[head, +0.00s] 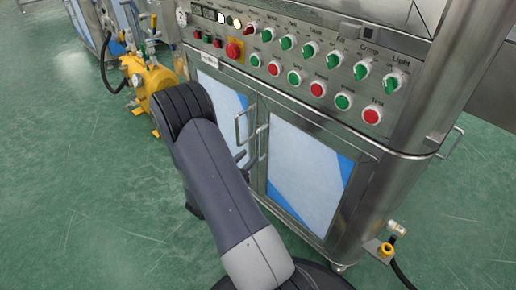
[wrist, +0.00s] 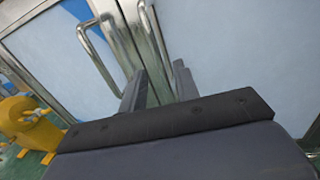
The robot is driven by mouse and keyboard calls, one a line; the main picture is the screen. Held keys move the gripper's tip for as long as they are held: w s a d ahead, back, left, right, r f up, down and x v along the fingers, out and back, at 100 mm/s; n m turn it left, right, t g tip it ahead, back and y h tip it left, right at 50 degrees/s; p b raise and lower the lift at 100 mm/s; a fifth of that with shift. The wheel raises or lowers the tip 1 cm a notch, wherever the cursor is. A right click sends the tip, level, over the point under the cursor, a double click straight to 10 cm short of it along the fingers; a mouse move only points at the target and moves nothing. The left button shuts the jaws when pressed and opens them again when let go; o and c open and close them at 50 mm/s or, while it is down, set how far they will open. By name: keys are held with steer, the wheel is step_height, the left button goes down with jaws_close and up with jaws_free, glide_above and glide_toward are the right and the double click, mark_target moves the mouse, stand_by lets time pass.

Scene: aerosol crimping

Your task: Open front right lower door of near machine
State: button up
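The near machine's front has two lower doors with pale panels and blue corners. The right lower door (head: 304,170) looks closed in the head view; it also shows in the wrist view (wrist: 230,50). Its metal bar handle (wrist: 153,35) stands near the seam with the left door, just beyond my fingertips. My gripper (wrist: 158,85) is open, its two dark fingers apart, with the lower part of that handle appearing between them. I cannot tell whether the fingers reach around it. In the head view my arm hides most of the gripper.
The left door's handle (wrist: 98,50) is close by on the left. A control panel (head: 300,65) with knobs and buttons juts above the doors. A yellow pump (head: 150,80) stands at the left. A valve with a hose (head: 388,248) is at the right corner. Green floor is open at the right.

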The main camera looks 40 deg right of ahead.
mark_target(257, 148)
steer(key=b+x, duration=0.1)
steer(key=x, duration=0.6)
steer(key=shift+w, duration=0.1)
steer(key=shift+c, duration=0.3)
jaws_close()
